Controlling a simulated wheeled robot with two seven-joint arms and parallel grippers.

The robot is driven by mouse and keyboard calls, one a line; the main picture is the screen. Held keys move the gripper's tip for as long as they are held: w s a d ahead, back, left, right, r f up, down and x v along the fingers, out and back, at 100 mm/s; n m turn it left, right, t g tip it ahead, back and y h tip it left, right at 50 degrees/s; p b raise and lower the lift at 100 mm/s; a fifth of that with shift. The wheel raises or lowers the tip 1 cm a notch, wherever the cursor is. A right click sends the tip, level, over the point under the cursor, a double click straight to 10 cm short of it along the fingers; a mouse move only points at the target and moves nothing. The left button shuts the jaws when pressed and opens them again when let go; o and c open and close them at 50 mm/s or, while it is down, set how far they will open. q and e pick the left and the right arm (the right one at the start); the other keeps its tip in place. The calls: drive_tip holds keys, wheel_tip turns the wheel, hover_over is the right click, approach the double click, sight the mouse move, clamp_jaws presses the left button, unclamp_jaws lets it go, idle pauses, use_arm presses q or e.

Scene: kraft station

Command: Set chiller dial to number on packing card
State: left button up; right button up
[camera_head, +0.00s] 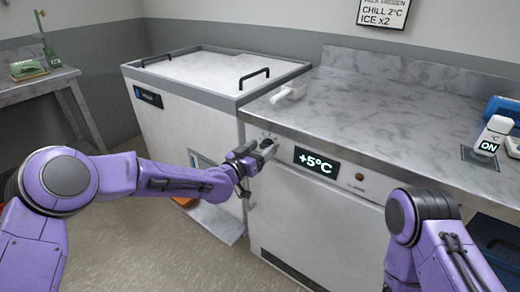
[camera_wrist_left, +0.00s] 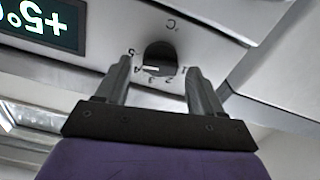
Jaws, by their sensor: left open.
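The packing card (camera_head: 384,13) on the back wall reads "CHILL 2°C" and "ICE x2"; its top line is cut off. The chiller's display (camera_head: 317,162) shows +5°C. The round dark dial (camera_wrist_left: 160,55) sits beside the display on the chiller front, with small numbers around it and a white pointer mark turned toward the display side, near the 5 and 4. My left gripper (camera_head: 262,153) is open at the dial. In the left wrist view its fingers stand on either side of the dial; I cannot tell whether they touch it. My right gripper is out of view.
A marble counter (camera_head: 390,108) tops the chiller, with a white scoop (camera_head: 290,91) at its left end and a white device reading "ON" (camera_head: 491,138) at right. A white chest with black handles (camera_head: 188,115) stands left of the chiller.

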use_arm(q)
drive_tip(key=shift+w+d, duration=0.1)
drive_tip(key=c, duration=1)
drive_tip(key=shift+c, duration=0.2)
